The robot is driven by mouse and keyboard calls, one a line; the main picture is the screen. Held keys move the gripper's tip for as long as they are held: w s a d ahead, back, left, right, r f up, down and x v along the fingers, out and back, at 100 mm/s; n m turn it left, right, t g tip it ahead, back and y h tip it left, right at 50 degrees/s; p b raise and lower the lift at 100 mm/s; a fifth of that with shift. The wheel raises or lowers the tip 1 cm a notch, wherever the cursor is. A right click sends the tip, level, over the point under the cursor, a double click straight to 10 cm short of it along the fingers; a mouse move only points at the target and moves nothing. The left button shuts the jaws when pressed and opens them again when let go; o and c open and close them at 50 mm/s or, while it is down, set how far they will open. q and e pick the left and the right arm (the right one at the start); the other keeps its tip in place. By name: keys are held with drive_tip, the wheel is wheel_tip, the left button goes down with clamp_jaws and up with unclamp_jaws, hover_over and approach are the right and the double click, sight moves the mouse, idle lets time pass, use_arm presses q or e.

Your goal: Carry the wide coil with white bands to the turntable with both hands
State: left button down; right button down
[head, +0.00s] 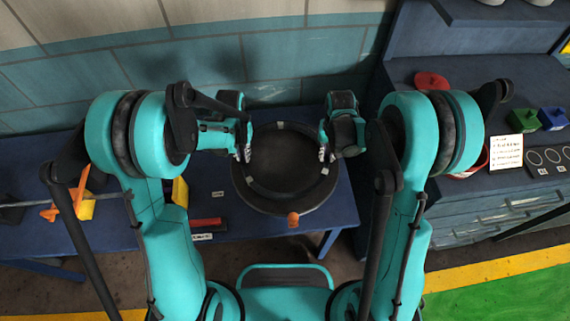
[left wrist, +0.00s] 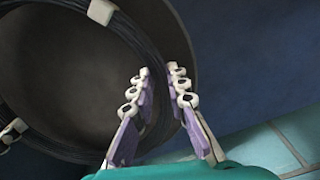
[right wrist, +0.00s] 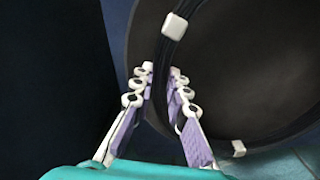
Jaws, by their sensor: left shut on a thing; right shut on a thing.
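The wide dark coil with white bands (head: 280,126) is over the round dark turntable (head: 268,205) in the head view. My left gripper (head: 246,153) is shut on the coil's left side, and my right gripper (head: 323,152) is shut on its right side. In the left wrist view the coil (left wrist: 150,50) passes between the fingers (left wrist: 158,84), with a white band (left wrist: 101,11) further along. In the right wrist view the coil (right wrist: 190,30) runs between the fingers (right wrist: 163,86), near a white band (right wrist: 174,26). I cannot tell whether the coil touches the turntable.
The turntable stands on a blue bench (head: 340,208), with an orange knob (head: 293,219) at its front. A red-and-black tool (head: 207,222) and a yellow block (head: 180,190) lie to the left. A white card (head: 507,151) and several coloured items stand on the right bench. A wall is close behind.

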use_arm(q)
drive_tip(key=shift+f+b, duration=0.45)
drive_tip(key=shift+f, duration=0.2)
use_arm(e)
drive_tip(key=shift+f, duration=0.6)
use_arm(q)
drive_tip(key=c, duration=1.5)
unclamp_jaws()
drive_tip(key=shift+r, duration=0.1)
use_arm(e)
drive_tip(key=c, duration=1.5)
unclamp_jaws()
drive_tip(key=shift+r, duration=0.2)
use_arm(q)
wheel_tip(320, 180, up, 12)
use_arm(e)
wheel_tip(320, 180, up, 12)
drive_tip(key=shift+f, duration=0.15)
use_arm(q)
drive_tip(key=shift+s, duration=0.1)
use_arm(e)
drive_tip(key=shift+s, duration=0.1)
